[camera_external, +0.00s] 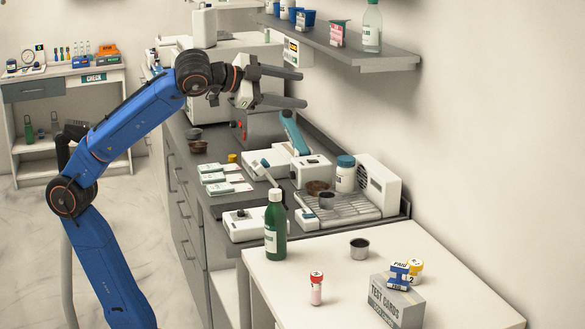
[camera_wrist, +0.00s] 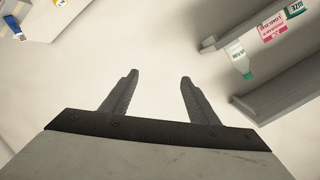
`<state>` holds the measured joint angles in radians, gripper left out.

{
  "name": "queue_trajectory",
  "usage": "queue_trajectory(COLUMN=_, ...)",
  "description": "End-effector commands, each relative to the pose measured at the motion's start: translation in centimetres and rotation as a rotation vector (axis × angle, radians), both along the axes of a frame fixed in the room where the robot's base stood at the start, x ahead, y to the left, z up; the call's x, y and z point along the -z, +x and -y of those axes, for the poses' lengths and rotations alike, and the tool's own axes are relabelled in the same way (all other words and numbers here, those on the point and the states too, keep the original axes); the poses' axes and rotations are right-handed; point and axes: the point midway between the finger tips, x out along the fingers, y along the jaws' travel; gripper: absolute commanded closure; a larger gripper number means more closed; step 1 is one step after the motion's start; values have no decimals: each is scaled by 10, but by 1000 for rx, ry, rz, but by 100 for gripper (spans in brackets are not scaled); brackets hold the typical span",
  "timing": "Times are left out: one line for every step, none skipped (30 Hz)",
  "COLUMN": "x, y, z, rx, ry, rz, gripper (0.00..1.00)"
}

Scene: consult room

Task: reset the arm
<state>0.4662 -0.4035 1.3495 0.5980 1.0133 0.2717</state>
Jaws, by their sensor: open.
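My gripper (camera_external: 300,89) is open and empty in the external view. It is held in the air above the dark counter, pointing right toward the wall, below the level of the wall shelf. My blue arm rises from the lower left and bends over to it. In the wrist view the two fingers of my gripper (camera_wrist: 158,95) stand well apart with only pale wall or floor between them. Nothing touches the fingers.
The wall shelf (camera_external: 385,58) holds a clear bottle (camera_external: 372,27) and several cups. The counter below carries several devices. The white table (camera_external: 330,248) in front bears a green bottle (camera_external: 275,225), a small vial (camera_external: 316,289), a metal cup (camera_external: 360,248) and a test cards box (camera_external: 397,300).

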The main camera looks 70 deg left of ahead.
Motion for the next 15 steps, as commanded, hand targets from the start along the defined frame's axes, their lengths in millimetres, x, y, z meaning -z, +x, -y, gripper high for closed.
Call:
queue_trajectory(x=-4, y=-7, z=-3, rx=1, ry=-6, rz=20, gripper=46)
queue_trajectory(x=-6, y=-11, z=-5, rx=1, ry=-10, rz=32, gripper=46)
queue_trajectory(x=-8, y=-16, z=-7, rx=0, ry=-15, rz=45, gripper=46)
queue_trajectory(x=-10, y=-19, z=-9, rx=1, ry=-20, rz=56, gripper=46)
queue_trajectory(x=-12, y=-22, z=-10, rx=2, ry=-24, rz=65, gripper=46)
queue_trajectory(x=-14, y=-27, z=-13, rx=2, ry=-30, rz=80, gripper=46)
queue_trajectory(x=-16, y=-30, z=-14, rx=2, ry=-33, rz=89, gripper=46)
queue_trajectory(x=-17, y=-33, z=-16, rx=2, ry=-37, rz=99, gripper=46)
queue_trajectory(x=-19, y=-37, z=-17, rx=3, ry=-42, rz=112, gripper=46)
queue_trajectory(x=-13, y=-35, z=-17, rx=-2, ry=-37, rz=96, gripper=46)
queue_trajectory(x=-5, y=-32, z=-18, rx=-10, ry=-30, rz=73, gripper=46)
queue_trajectory(x=4, y=-30, z=-19, rx=-17, ry=-22, rz=48, gripper=46)
queue_trajectory(x=11, y=-29, z=-20, rx=-23, ry=-16, rz=29, gripper=46)
queue_trajectory(x=18, y=-27, z=-21, rx=-29, ry=-10, rz=9, gripper=46)
queue_trajectory(x=27, y=-26, z=-22, rx=-36, ry=-3, rz=-17, gripper=46)
